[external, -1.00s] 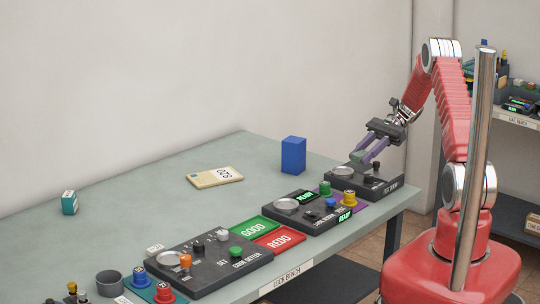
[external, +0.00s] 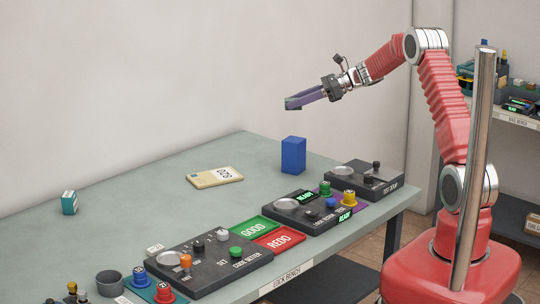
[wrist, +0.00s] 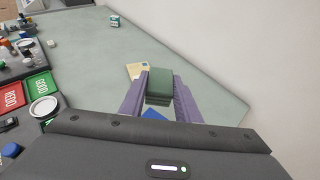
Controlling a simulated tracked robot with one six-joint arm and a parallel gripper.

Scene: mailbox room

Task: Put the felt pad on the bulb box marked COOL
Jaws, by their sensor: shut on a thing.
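My gripper (external: 291,102) is raised above the bench, over and a little left of the blue box (external: 293,155), with its fingers pointing left. It is shut on a dark green block-like pad (wrist: 159,84), which looks like the felt pad. In the wrist view it sits between the two purple fingers (wrist: 158,96). The upright blue box shows partly below the pad in the wrist view (wrist: 153,114). A small teal box (external: 69,203) with a white label stands at the bench's far left, and at the top of the wrist view (wrist: 115,21). I cannot read COOL on either box.
A cream card-like item (external: 215,177) marked 850 or similar lies flat left of the blue box. Code setter and tester consoles (external: 206,261), the GOOD tray (external: 253,229) and the REDO tray (external: 279,239) line the front edge. The bench's middle left is clear.

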